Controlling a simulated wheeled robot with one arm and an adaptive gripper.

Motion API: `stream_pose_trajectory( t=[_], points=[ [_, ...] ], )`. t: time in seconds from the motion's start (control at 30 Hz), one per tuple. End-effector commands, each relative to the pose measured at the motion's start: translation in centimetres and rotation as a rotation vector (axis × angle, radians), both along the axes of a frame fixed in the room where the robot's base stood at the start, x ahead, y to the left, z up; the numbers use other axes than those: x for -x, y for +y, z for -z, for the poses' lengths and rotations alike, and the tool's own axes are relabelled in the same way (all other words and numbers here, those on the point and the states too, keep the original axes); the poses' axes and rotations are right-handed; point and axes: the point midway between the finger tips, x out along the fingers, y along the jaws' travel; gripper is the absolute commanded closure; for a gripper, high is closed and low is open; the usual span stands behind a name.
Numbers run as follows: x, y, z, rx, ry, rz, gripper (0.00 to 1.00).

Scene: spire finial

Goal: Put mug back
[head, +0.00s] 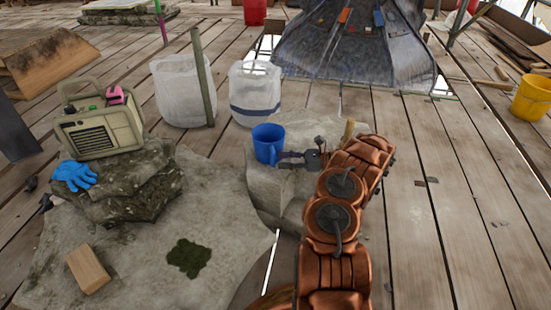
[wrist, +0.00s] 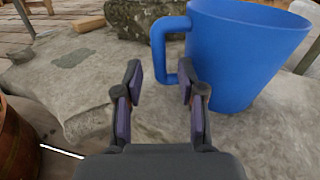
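A blue mug (head: 268,146) stands upright on a pale stone block (head: 266,188). In the wrist view the mug (wrist: 245,55) fills the upper right, with its handle pointing left. My gripper (head: 284,158) reaches in from the right, close beside the mug. In the wrist view my gripper (wrist: 161,82) is open, and no object is seen held. The handle lies just ahead of the fingertips, nearer the right finger. I cannot tell whether that finger touches it. The mug's far side and its inside are mostly hidden.
A radio (head: 100,130) with a pink item on it and a blue glove (head: 74,175) are on stacked rocks at the left. A wooden block (head: 88,269) and a moss patch (head: 188,258) are on the slab. Two whitish containers stand behind. Planks at the right are mostly clear.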

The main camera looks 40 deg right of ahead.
Motion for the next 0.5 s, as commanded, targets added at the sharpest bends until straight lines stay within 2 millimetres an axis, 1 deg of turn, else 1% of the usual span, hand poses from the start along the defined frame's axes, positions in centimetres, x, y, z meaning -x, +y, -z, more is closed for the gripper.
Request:
stream_pose_trajectory(
  t=[0.03,0.2,0.5],
  points=[
    [0.5,-0.6,-0.2,0.001,0.002,0.000,0.61],
    [2.0,-2.7,-0.1,0.002,0.002,0.003,0.61],
    [3.3,-4.5,0.0,-0.001,-0.001,0.002,0.61]
  ],
)
